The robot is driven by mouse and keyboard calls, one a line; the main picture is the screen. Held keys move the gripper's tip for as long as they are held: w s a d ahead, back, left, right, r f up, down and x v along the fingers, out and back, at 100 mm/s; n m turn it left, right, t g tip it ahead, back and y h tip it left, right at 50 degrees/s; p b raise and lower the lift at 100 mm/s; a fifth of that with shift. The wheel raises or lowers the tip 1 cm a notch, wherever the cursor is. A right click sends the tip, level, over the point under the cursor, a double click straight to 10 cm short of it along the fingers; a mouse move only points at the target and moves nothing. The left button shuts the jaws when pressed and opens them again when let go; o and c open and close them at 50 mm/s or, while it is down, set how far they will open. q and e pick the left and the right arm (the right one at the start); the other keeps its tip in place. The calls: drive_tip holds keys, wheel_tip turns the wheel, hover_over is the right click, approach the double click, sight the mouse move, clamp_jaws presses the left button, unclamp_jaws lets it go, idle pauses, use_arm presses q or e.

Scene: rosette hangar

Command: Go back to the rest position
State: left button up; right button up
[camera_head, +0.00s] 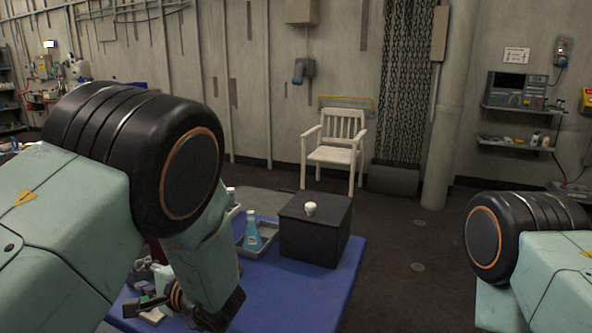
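My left arm fills the left of the head view, with a large black joint and pale green links. My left gripper (140,306) is low at the left, over the near part of the blue table (290,292), among small items. Its fingers are small and dark, and I cannot tell whether they are apart. My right arm shows at the lower right only as a black joint and pale green links; its gripper is out of view.
A black box (316,235) with a small white object (310,208) on top stands on the table. A blue bottle (253,232) stands in a grey tray (240,246) beside it. A white chair (335,148) is behind. Dark floor (420,235) is clear to the right.

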use_arm(q)
drive_tip(key=s+f+n+h, duration=0.1)
drive_tip(key=f, duration=0.1)
drive_tip(key=d+f+n+t+h, duration=0.1)
drive_tip(key=f+n+h, duration=0.1)
drive_tip(key=f, duration=0.1)
drive_tip(key=s+d+f+n+h, duration=0.1)
drive_tip(key=f+h, duration=0.1)
drive_tip(key=f, duration=0.1)
drive_tip(key=shift+s+d+f+t, duration=0.15)
drive_tip(key=shift+s+d+t, duration=0.1)
drive_tip(key=shift+s+t, duration=0.05)
drive_tip(key=s+d+f+n+g+h, duration=0.1)
drive_tip(key=s+f, duration=0.4)
drive_tip(key=s, duration=0.7)
drive_tip(key=s+d+f+n+g+h, duration=0.2)
drive_tip(key=s+f+n+g+h, duration=0.1)
drive_tip(key=s, duration=0.9)
drive_tip(key=s+d+f+n+g+h, duration=0.1)
drive_tip(key=s+f+g+h, duration=0.3)
drive_tip(key=s+f, duration=0.4)
drive_tip(key=s+d+g, duration=0.1)
drive_tip(key=s, duration=0.2)
drive_tip(key=shift+s+n+g, duration=0.4)
